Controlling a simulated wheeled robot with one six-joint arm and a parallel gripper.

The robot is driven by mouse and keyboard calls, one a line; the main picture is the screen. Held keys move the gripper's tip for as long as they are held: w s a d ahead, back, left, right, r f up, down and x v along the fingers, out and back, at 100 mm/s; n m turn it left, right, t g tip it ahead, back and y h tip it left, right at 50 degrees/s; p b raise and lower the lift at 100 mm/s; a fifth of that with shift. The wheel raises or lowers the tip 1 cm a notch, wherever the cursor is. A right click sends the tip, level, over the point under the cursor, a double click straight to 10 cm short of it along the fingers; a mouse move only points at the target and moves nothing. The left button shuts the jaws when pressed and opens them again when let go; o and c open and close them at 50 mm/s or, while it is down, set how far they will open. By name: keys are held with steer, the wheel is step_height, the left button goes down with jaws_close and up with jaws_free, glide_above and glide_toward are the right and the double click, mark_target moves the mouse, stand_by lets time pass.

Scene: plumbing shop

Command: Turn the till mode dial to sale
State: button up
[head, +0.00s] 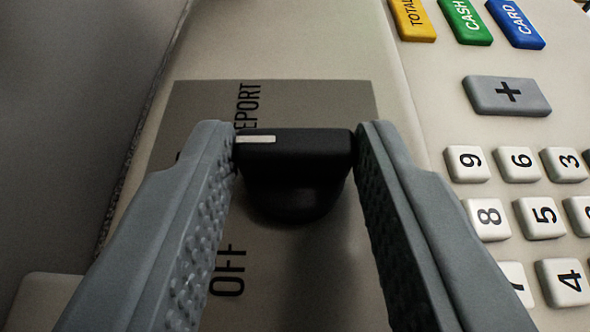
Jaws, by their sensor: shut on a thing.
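The till mode dial (295,185) is a black knob with a raised grip bar and a white pointer mark at the bar's left end. It stands on a grey label plate (205,97) on the cream till. My gripper (297,143) is shut on the dial, one finger against each end of the bar. The white mark points left, toward my left finger. "OFF" shows below left of the dial and "EPORT" above left, its first letter covered. The lettering at the left, where the mark points, is mostly hidden behind my left finger. No word "sale" is visible.
A grey plus key (507,95) and white number keys (467,163) lie right of my right finger. A dark grey area borders the till on the left.

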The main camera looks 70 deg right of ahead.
stand_by(0.4)
steer(key=o, duration=1)
steer(key=v, duration=1.7)
steer(key=shift+a+r, duration=0.1)
steer(key=shift+a, duration=0.1)
